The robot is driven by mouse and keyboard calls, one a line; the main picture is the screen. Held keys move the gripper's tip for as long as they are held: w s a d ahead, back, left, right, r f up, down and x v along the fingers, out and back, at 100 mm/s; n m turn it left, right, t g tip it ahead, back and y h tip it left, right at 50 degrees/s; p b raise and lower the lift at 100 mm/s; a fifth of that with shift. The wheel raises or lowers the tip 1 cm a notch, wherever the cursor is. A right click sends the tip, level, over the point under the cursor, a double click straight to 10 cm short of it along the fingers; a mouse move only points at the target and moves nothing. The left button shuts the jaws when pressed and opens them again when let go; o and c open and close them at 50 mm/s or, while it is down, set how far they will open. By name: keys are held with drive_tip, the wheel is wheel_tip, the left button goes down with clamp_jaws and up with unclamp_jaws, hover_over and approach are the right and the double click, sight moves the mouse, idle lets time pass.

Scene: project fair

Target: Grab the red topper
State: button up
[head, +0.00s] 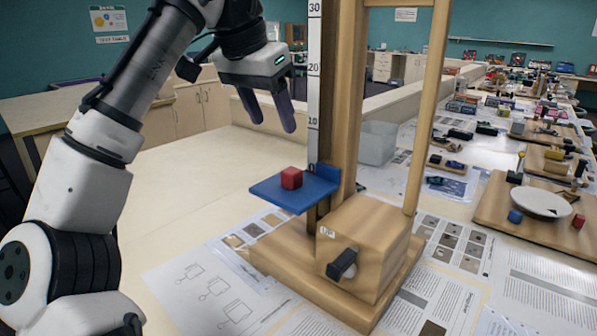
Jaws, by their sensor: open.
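The red topper, a small red block (291,178), sits on a blue platform (276,195) fixed to the front of a wooden upright. My gripper (272,124) hangs above and slightly left of the red block, fingers pointing down. Its two dark fingers are apart with nothing between them. There is a clear gap of air between the fingertips and the block.
A ruler scale (313,90) runs up the wooden frame close to the right of my gripper. A wooden box (370,245) with a black knob stands below. A plate (540,201) on a board and small blocks lie right. The table's left part is bare.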

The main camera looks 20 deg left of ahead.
approach(290, 171)
drive_tip(key=x, duration=0.4)
drive_tip(key=shift+s+d+f, duration=0.1)
drive_tip(key=shift+d+f, duration=0.05)
drive_tip(key=shift+f, duration=0.15)
drive_tip(key=shift+x, duration=2.75)
drive_tip(key=shift+r, duration=0.1)
drive_tip(key=c, duration=1)
